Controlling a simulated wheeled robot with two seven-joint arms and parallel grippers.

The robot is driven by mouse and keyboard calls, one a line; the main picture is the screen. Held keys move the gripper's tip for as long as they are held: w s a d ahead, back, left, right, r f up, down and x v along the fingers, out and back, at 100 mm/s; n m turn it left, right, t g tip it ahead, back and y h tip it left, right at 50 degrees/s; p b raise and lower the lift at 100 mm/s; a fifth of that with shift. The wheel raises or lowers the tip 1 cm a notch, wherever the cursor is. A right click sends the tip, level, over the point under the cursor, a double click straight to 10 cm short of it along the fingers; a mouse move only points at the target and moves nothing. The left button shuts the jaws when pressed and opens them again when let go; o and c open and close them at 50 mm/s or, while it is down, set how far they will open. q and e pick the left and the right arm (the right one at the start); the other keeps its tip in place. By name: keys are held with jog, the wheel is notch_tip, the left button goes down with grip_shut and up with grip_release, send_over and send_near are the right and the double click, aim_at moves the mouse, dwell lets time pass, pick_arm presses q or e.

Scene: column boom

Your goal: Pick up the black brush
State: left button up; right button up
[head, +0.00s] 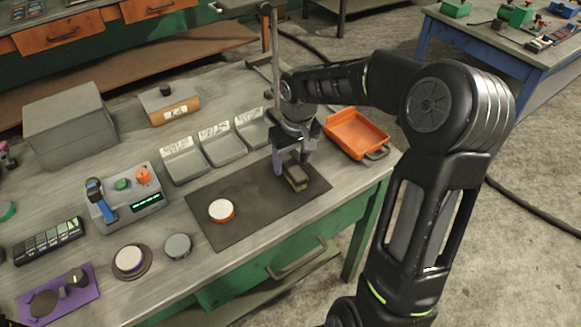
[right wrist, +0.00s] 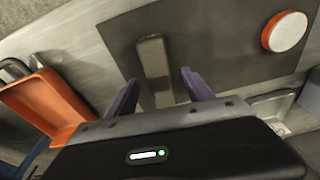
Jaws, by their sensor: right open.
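The brush (head: 297,177), a small dark block with a brownish top, lies on the dark mat (head: 252,216) near its right end. In the right wrist view the brush (right wrist: 152,58) is a grey-brown bar pointing between the fingers. My right gripper (head: 291,165) reaches down over the mat right beside the brush. Its two purple fingers are apart, and in the right wrist view the gripper (right wrist: 163,85) has the near part of the brush in the gap between them. I cannot tell whether a finger touches it. My left gripper is not in view.
An orange tray (head: 357,135) stands right of the gripper, at the bench edge. Several grey label bins (head: 220,145) stand behind the mat. A red-rimmed white disc (head: 222,209) lies on the mat's left part. A thin upright post (head: 275,60) rises behind my wrist.

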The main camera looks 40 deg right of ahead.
jog(key=shift+w+f, duration=0.2)
jog(key=shift+f, duration=0.95)
jog(key=shift+c, duration=0.3)
grip_shut()
